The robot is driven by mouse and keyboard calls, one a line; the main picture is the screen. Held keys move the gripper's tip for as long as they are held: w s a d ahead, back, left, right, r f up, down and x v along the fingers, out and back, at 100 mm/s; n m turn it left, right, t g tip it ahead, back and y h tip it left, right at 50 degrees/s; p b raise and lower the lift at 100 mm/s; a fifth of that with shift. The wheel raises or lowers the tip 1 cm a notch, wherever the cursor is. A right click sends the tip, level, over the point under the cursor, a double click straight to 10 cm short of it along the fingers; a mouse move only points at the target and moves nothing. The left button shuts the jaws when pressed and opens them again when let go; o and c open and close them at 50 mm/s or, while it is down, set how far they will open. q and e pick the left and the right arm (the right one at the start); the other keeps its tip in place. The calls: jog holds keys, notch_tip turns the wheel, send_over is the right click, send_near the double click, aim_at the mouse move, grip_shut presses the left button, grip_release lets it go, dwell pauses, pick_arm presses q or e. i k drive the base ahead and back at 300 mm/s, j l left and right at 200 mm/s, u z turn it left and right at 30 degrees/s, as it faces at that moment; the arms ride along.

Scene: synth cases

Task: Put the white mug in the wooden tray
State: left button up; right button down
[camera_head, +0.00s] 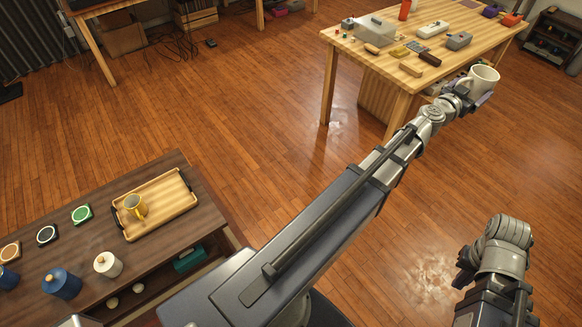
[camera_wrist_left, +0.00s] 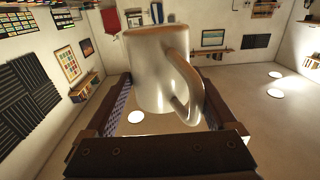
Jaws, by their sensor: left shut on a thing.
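The white mug (camera_head: 481,79) is held in my left gripper (camera_head: 469,93), out over the floor beside the right end of the light wood workbench. In the left wrist view the mug (camera_wrist_left: 158,72) sits between the two fingers, with its handle towards the right. The left gripper (camera_wrist_left: 165,115) is shut on it. The wooden tray (camera_head: 168,212) lies on the dark low table at the lower left, far from the mug.
Beside the tray on the dark table (camera_head: 190,245) are coasters (camera_head: 82,214), a blue jar (camera_head: 61,284) and a white jar (camera_head: 107,264). The workbench (camera_head: 370,75) holds a grey box (camera_head: 374,29) and several small things. Open floor lies between the tables.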

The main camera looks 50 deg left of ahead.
aim_at(173, 194)
jog(key=i+j+u, duration=0.1)
jog(key=u, duration=0.55)
jog(key=i+u, duration=0.25)
jog(key=i, duration=0.4)
jog(key=i+l+u, duration=0.3)
jog(key=i, duration=0.3)
jog(key=i+j+u, duration=0.15)
jog(key=i+u, duration=0.3)
jog(key=i+j+u, duration=0.1)
jog(key=i+u, duration=0.35)
jog(key=i+l+u, duration=0.1)
jog(key=i+u, duration=0.15)
jog(key=u, duration=0.2)
jog(key=i+u, duration=0.25)
jog(key=i, duration=1.3)
jog(key=i+j+z, duration=0.1)
jog(key=i+z, duration=0.15)
jog(key=i, duration=1.2)
jog(key=i+u, duration=0.25)
jog(key=u, duration=3.45)
